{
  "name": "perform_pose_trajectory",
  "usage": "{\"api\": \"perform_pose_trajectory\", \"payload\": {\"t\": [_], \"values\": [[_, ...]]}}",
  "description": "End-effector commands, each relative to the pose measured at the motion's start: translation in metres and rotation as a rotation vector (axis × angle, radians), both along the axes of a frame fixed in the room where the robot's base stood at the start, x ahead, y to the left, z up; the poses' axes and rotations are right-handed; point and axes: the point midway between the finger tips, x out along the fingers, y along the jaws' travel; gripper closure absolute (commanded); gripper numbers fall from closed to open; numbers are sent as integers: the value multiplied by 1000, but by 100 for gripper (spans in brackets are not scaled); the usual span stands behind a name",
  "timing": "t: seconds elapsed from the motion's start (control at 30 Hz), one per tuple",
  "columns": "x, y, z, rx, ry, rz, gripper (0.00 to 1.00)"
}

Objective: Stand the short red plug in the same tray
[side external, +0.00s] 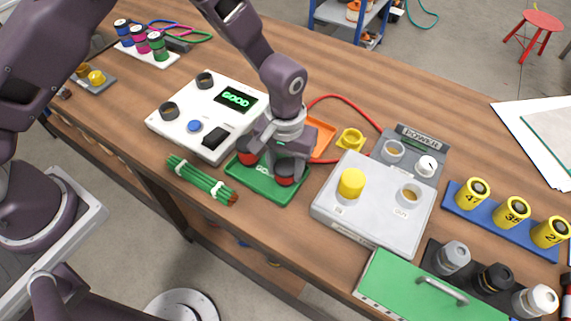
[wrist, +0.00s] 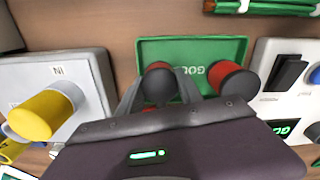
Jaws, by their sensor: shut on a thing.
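The green tray (side external: 268,190) lies on the bench between the white tester and the grey block. My gripper (side external: 286,168) is shut on a red plug with a dark end (side external: 285,181), over the tray's right end. In the wrist view this held plug (wrist: 157,80) sits between the two fingers, looking roughly upright. I cannot tell whether its base touches the tray floor. A second red plug with a dark end (wrist: 231,78) stands in the same tray (wrist: 190,50), apart from the held one; it also shows left of my gripper in the side view (side external: 248,158). Their lengths are hard to compare.
The white tester (side external: 190,140) reads GOOD. The grey block (side external: 340,215) on the right carries a yellow cylinder (side external: 351,183). A bundle of green rods (side external: 202,180) lies at the tray's left. An orange tray (side external: 319,135) and a red cable (side external: 345,102) are behind.

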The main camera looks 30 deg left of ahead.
Motion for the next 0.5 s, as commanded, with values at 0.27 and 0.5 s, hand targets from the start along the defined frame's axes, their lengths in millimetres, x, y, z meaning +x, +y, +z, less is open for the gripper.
{"api": "perform_pose_trajectory", "payload": {"t": [0.27, 0.5], "values": [[0, 0, 0, 0, 0, 0, 42], [0, 0, 0, 0, 0, 0, 32]]}}
